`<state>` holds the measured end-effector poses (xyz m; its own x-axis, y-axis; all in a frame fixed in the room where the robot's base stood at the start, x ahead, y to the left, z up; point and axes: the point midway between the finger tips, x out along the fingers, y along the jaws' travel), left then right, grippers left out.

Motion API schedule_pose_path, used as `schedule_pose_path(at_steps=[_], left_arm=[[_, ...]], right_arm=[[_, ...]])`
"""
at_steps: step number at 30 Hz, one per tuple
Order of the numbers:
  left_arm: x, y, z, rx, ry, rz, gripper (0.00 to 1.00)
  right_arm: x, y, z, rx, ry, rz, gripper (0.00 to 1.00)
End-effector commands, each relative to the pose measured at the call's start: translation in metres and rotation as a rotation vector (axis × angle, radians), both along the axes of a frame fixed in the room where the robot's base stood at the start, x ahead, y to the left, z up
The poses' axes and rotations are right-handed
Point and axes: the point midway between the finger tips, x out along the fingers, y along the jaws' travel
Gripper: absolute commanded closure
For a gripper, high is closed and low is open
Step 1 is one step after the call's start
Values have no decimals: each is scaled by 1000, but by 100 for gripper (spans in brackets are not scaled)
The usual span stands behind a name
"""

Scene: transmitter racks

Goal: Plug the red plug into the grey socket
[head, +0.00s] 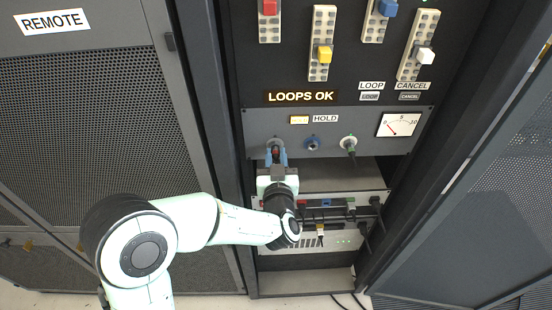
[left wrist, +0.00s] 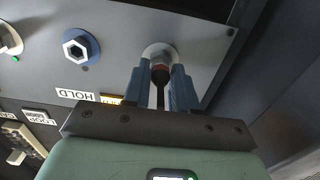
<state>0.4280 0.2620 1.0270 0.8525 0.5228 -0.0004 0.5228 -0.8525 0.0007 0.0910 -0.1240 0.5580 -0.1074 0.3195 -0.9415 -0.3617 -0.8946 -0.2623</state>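My left gripper (head: 276,157) is at the left end of the socket panel, with its two blue fingers on either side of the red plug (left wrist: 160,74). In the left wrist view the fingers (left wrist: 161,85) close against the plug's sides, and a dark cable runs back between them. The pale grey socket (left wrist: 158,50) is straight ahead of the plug. It shows in the head view (head: 275,142) just above the fingertips. The plug's front meets the socket's face; I cannot tell how deep it sits. My right gripper is not in view.
A blue-ringed socket (head: 312,143) is to the right, empty, then a green-marked one (head: 348,142) with a dark lead. A gauge (head: 399,124) is farther right. Below is a lower unit with several plugs and cables (head: 350,203). Rack posts stand either side.

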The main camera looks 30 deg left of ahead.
Motion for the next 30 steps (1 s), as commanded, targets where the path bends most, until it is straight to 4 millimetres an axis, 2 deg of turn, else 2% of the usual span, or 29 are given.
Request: schedule_pose_path(at_steps=[1,2,11,14,17,24,30], left_arm=[[0,0,0,0,0,0,56],[0,0,0,0,0,0,49],[-1,-1,0,0,0,-1,49],[-7,-5,0,0,0,-2,49],[-20,-12,-1,-1,1,-3,49],[-66,-41,0,-1,-1,-5,49],[-98,-61,0,1,-1,-4,49]], right_arm=[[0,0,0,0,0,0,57],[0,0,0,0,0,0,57],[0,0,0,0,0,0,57],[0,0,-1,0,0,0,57],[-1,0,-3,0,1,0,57],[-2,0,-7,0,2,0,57],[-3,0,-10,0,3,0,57]])
